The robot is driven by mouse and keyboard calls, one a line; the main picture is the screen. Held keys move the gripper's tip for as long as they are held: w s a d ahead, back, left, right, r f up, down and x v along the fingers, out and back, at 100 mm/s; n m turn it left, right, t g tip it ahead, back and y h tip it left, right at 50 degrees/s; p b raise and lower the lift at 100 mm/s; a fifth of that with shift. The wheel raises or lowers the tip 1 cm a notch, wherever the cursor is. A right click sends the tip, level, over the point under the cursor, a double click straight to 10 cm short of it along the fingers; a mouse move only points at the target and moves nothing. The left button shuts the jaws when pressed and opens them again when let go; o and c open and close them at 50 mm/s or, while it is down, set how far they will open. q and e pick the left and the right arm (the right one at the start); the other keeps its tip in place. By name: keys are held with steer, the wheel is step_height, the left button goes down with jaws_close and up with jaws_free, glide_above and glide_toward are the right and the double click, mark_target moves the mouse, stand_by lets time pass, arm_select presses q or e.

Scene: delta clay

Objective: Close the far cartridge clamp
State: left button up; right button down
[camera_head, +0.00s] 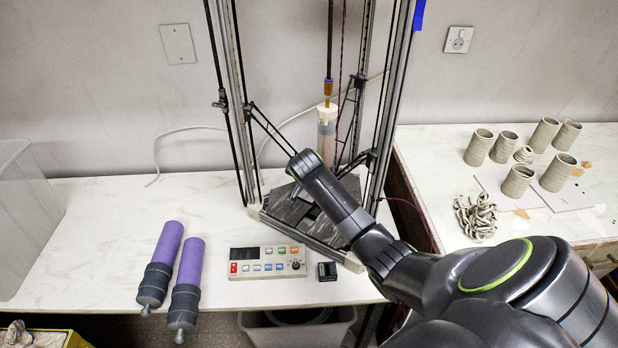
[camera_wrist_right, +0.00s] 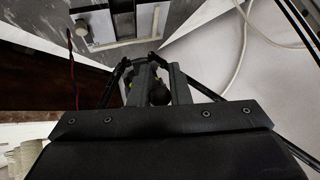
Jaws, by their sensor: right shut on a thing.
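A clear cartridge with pale clay and a white cap (camera_head: 327,128) stands upright inside the delta printer frame (camera_head: 243,100). My right arm reaches in from the lower right, and its wrist ends in front of the cartridge's lower part. In the wrist view my right gripper (camera_wrist_right: 150,76) is shut on a small dark part (camera_wrist_right: 158,93) near black rods. I cannot tell whether this part is the far cartridge clamp or how far the clamp is closed. My left gripper is not in view.
Two purple cylinders (camera_head: 168,245) (camera_head: 190,262) lie on the left table. A button panel (camera_head: 267,262) and a small black box (camera_head: 327,271) lie before the printer. A clear bin (camera_head: 25,215) stands far left. Clay cups (camera_head: 479,147) and clay coils (camera_head: 476,216) sit on the right table.

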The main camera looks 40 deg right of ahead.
steer(key=shift+w+d+r, duration=0.1)
steer(key=shift+w+r, duration=0.1)
steer(key=shift+r, duration=0.3)
steer(key=c, duration=1.7)
jaws_free()
steer(key=o, duration=0.4)
steer(key=shift+s, duration=0.2)
steer(key=shift+c, duration=0.2)
steer(key=shift+f, duration=0.2)
steer(key=shift+s+a, duration=0.1)
steer(key=shift+a, duration=0.1)
steer(key=b+v, duration=0.1)
steer(key=v, duration=1.6)
steer(key=shift+b, duration=0.3)
steer(key=shift+a+r, duration=0.1)
steer(key=shift+r, duration=0.05)
